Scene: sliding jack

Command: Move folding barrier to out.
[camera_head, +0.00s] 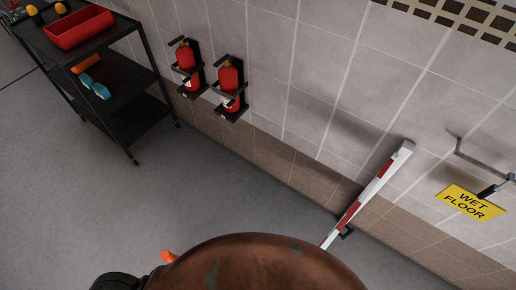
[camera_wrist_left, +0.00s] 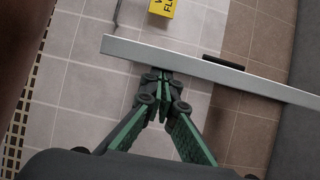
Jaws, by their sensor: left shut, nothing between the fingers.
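The folding barrier (camera_head: 378,188) is a white bar with red bands. In the head view it slants along the tiled wall at the lower right, its lower end hidden behind a brown rounded shape. In the left wrist view a plain whitish face of the barrier (camera_wrist_left: 205,69) crosses the upper part of the picture. My left gripper (camera_wrist_left: 159,77) has green and dark fingers, shut and empty. Its tips are at the edge of the bar; I cannot tell whether they touch it. I cannot make out the left fingers in the head view. My right gripper is not in view.
A yellow wet floor sign (camera_head: 470,202) is on the wall right of the barrier, near a metal bracket (camera_head: 484,160). Two red fire extinguishers (camera_head: 229,82) hang on the wall. A black shelf cart (camera_head: 130,70) stands at the upper left. The grey floor (camera_head: 190,200) between is clear.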

